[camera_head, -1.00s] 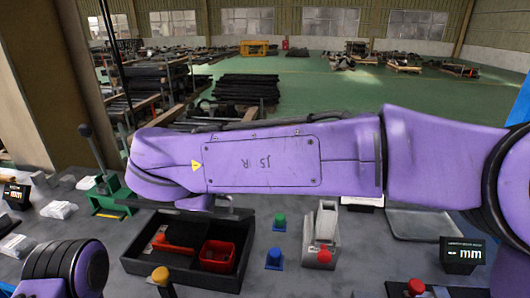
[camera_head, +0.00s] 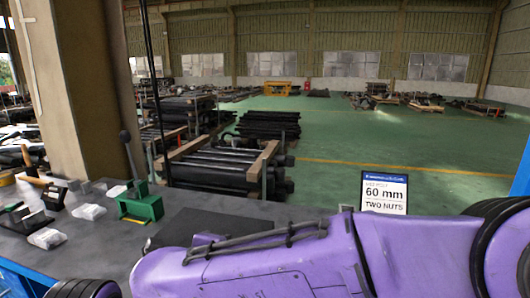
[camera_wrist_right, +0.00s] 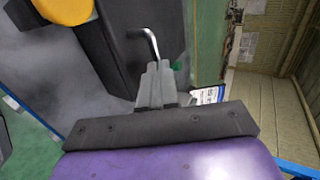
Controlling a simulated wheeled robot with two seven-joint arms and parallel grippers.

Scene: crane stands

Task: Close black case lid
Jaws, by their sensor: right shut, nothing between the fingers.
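In the right wrist view, my right gripper (camera_wrist_right: 157,72) is shut, its grey fingers together. A large black body (camera_wrist_right: 115,45) lies beside and beyond the fingertips; it may be the black case or its lid, but I cannot tell which. A bent metal rod (camera_wrist_right: 151,42) shows just past the fingertips; contact is unclear. In the head view, a flat dark panel (camera_head: 198,226) lies on the bench behind my right arm, possibly part of the case. My arm hides the rest. My left gripper is out of view.
A green block with a lever (camera_head: 140,206) stands left of the dark panel. Pale packets (camera_head: 90,211) lie on the grey bench (camera_head: 90,250). A sign reading 60 mm, two nuts (camera_head: 384,192) stands behind my right arm. A yellow rounded part (camera_wrist_right: 66,8) shows at the wrist view's top.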

